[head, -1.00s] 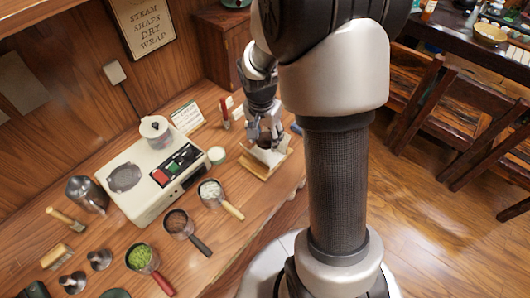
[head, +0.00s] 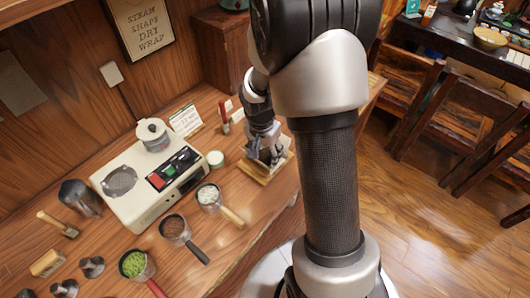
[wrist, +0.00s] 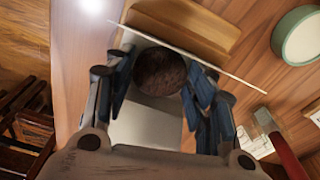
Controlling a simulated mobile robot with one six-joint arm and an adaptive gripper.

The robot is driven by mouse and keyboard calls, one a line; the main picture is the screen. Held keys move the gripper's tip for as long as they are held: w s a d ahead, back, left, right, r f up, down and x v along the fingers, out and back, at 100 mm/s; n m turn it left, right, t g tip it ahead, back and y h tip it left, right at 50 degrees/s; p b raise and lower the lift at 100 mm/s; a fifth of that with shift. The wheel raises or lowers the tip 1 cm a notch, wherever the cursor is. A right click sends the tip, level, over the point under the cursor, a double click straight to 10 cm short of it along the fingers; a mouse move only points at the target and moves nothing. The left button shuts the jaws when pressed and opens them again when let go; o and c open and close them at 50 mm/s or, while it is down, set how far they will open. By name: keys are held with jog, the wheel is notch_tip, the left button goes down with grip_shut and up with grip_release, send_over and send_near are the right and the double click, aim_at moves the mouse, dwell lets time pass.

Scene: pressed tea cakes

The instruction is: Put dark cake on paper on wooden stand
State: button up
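The dark round cake (wrist: 160,72) lies between the two fingers of my gripper (wrist: 160,80) in the wrist view. White paper (wrist: 146,128) shows below and around the cake. The wooden stand (wrist: 190,25) is under the paper, and its bare end shows past the cake. In the head view my gripper (head: 266,152) is low over the wooden stand (head: 263,178). The fingers flank the cake closely, and I cannot tell whether they press on it. Whether the cake touches the paper is also unclear. The cake is hidden by my fingers in the head view.
A cream steamer (head: 150,190) stands left of the stand. Scoops of white (head: 208,194), dark (head: 175,228) and green (head: 134,264) material lie in front of it. A small round jar (head: 215,158) and a red-handled tool (head: 224,117) are near my gripper.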

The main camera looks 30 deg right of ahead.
aim_at(263, 160)
jog(key=o, duration=0.3)
jog(key=shift+o, duration=0.2)
jog(key=shift+r, duration=0.15)
jog(key=s+a+r+n+t+p, duration=0.1)
jog(key=s+a+r+n+p, duration=0.2)
jog(key=r, duration=0.9)
jog(key=s+a+r+n+t+p, duration=0.15)
jog(key=s+a+r, duration=0.3)
jog(key=r, duration=0.75)
jog(key=s+a+r+n, duration=0.2)
jog(key=s+n, duration=0.1)
jog(key=s, duration=0.3)
jog(key=s+a+r+n+t+y, duration=0.1)
jog(key=s+a+n, duration=0.1)
jog(key=s+n, duration=0.2)
jog(key=shift+s+a+r, duration=0.35)
jog(key=shift+s, duration=0.65)
jog(key=shift+c, duration=0.5)
